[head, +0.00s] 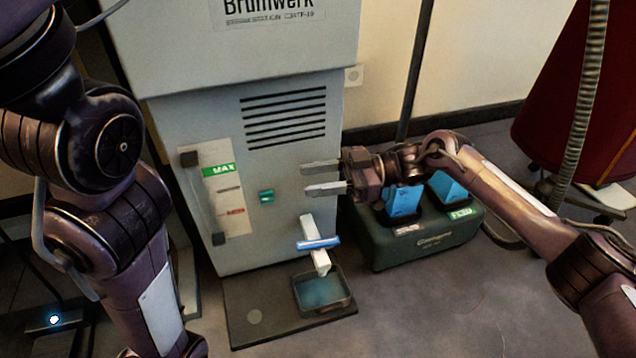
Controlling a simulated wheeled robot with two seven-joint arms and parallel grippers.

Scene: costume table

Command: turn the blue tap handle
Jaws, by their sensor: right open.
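The blue tap handle (318,243) is a short blue bar lying across a white tap (309,228) on the lower front of a grey machine. The handle sits roughly level in the picture. My right gripper (308,179) is open and empty, its two fingers pointing left in front of the machine. It is above the handle in the picture and apart from it. My left arm comes down the left side, but its gripper is outside the view.
A dark tray (338,305) with blue contents stands under the tap on a dark mat (255,318). A green box (425,245) with blue pieces on top stands right of the tap, below my right arm. A level gauge (222,185) is at the left. Floor at lower right is clear.

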